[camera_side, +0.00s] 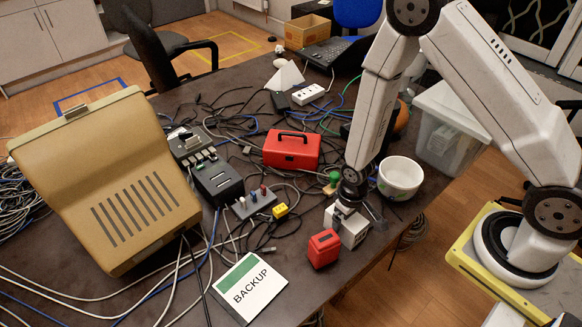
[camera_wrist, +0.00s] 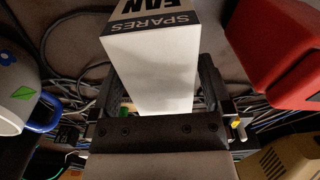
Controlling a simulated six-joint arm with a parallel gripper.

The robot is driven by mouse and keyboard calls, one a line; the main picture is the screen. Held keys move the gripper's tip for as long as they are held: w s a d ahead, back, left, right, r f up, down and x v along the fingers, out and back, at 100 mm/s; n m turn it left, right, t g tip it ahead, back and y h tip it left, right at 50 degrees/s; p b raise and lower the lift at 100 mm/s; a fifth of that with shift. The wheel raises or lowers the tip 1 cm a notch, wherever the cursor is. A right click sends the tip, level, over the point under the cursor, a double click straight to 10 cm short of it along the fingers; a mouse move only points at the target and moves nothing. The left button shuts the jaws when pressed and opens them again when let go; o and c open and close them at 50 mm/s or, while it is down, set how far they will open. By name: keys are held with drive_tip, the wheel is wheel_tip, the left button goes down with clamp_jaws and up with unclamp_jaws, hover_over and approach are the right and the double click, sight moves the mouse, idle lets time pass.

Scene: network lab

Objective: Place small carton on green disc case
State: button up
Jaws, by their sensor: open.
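The small carton (camera_side: 352,231) is white and stands near the table's right front edge in the side view. In the wrist view the carton (camera_wrist: 168,75) shows a dark band reading SPARES and FAN. My gripper (camera_side: 347,208) is open and points down at the carton. In the wrist view its dark fingers flank the carton on both sides; I cannot tell whether they touch it. The green disc case (camera_side: 249,288) is a flat white square with a green band and the word BACKUP. It lies at the front of the table, left of the carton, with nothing on it.
A small red container (camera_side: 323,249) stands between carton and case. A white bowl-like vessel (camera_side: 400,179) is behind the carton. A red box with a handle (camera_side: 292,150), a power block (camera_side: 254,203) and many cables fill the middle. A large beige case (camera_side: 115,190) stands left.

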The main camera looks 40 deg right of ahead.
drive_tip(key=c, duration=1.3)
drive_tip(key=shift+c, duration=0.2)
drive_tip(key=shift+r, duration=0.2)
drive_tip(key=shift+r, duration=4.8)
